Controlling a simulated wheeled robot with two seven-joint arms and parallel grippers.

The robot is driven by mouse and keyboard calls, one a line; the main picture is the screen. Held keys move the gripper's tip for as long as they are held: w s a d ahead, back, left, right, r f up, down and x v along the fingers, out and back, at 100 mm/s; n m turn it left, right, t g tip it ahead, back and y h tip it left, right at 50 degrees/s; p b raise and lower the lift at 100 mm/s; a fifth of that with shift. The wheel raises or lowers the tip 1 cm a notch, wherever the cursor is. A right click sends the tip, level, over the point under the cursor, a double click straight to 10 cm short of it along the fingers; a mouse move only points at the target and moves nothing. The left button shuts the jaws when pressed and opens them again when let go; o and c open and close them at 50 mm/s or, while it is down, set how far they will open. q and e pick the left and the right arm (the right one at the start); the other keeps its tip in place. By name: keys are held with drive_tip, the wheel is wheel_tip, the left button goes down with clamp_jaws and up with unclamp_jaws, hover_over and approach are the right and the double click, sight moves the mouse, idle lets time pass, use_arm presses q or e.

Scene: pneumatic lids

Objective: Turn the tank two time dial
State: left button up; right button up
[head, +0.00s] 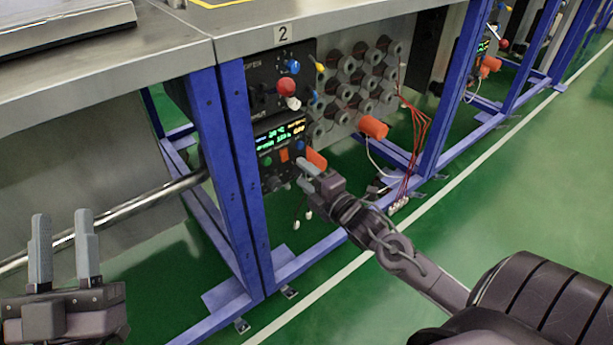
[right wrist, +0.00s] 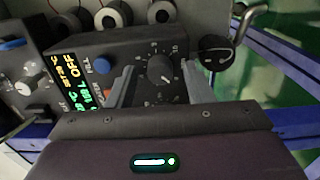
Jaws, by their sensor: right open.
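The tank two time dial (right wrist: 160,68) is a dark round knob with a white pointer and a ring of numbers, on a dark panel in the right wrist view. My right gripper (right wrist: 160,80) is open, with one finger on each side of the dial; I cannot tell whether they touch it. In the head view my right gripper (head: 306,174) is at the lower right of the control panel (head: 272,135) under the "2" sign (head: 283,34), and it hides the dial. My left gripper (head: 65,248) is open and empty at the lower left, away from the panel.
A lit display (head: 280,134) sits on the panel, with a red knob (head: 286,87) above it. Orange plugs (head: 373,127) and grey round fittings (head: 347,65) are to the right. A blue frame post (head: 240,170) stands left of the panel.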

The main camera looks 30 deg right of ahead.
drive_tip(key=c, duration=1)
